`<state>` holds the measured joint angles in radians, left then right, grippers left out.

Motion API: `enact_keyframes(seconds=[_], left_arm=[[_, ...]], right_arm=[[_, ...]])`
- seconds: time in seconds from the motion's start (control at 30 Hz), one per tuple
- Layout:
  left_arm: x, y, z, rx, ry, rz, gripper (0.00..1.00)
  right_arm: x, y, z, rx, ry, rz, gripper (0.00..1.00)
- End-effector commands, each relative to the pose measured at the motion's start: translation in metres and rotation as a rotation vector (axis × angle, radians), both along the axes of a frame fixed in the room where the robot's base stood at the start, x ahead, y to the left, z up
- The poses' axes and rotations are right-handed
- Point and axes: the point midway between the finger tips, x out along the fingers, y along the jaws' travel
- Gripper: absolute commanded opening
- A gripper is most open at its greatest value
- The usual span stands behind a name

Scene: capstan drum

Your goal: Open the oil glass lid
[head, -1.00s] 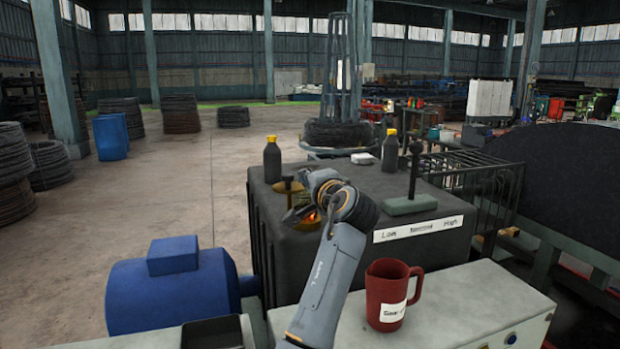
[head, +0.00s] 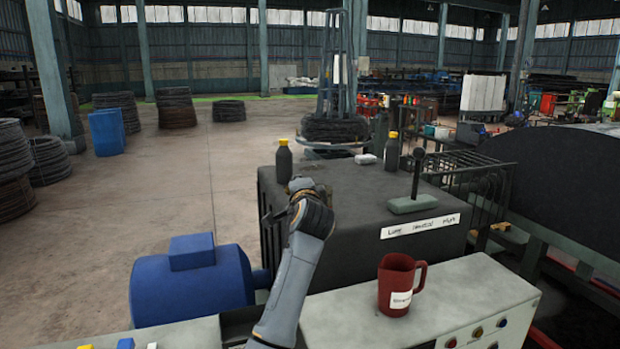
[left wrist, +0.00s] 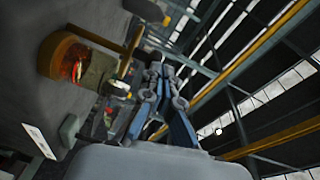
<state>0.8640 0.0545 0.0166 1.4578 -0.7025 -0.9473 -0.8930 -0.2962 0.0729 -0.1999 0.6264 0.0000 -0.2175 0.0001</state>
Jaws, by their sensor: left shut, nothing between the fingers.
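The oil glass (left wrist: 75,60) shows in the left wrist view as a brass cup with a red-orange glow inside, on the dark gearbox top. A thin brass-edged piece (left wrist: 95,39) beside its mouth looks like the lid; I cannot tell how far open it is. In the head view my left arm hides the oil glass. My left gripper (left wrist: 158,70) is shut and empty, to the right of the oil glass in the wrist view and apart from it there. My right gripper is not in view.
The gearbox (head: 350,200) carries two dark bottles with yellow caps (head: 284,162) (head: 391,152) and a lever on a green base (head: 414,203). A red mug (head: 395,285) stands on the grey cabinet (head: 455,300) in front. A blue motor (head: 190,285) is at left.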

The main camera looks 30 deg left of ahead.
Motion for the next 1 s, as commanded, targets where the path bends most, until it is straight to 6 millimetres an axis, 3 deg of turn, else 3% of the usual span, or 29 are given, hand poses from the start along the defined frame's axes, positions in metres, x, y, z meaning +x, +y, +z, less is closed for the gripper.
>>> enact_keyframes(seconds=[0.4, 1.0], left_arm=[[-0.006, 0.028, 0.001, 0.001, 0.000, -0.001, 0.00], [-0.006, 0.038, 0.000, 0.000, 0.000, -0.001, 0.00]], right_arm=[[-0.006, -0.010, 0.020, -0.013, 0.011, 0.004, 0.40], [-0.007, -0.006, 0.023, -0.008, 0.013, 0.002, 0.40]])
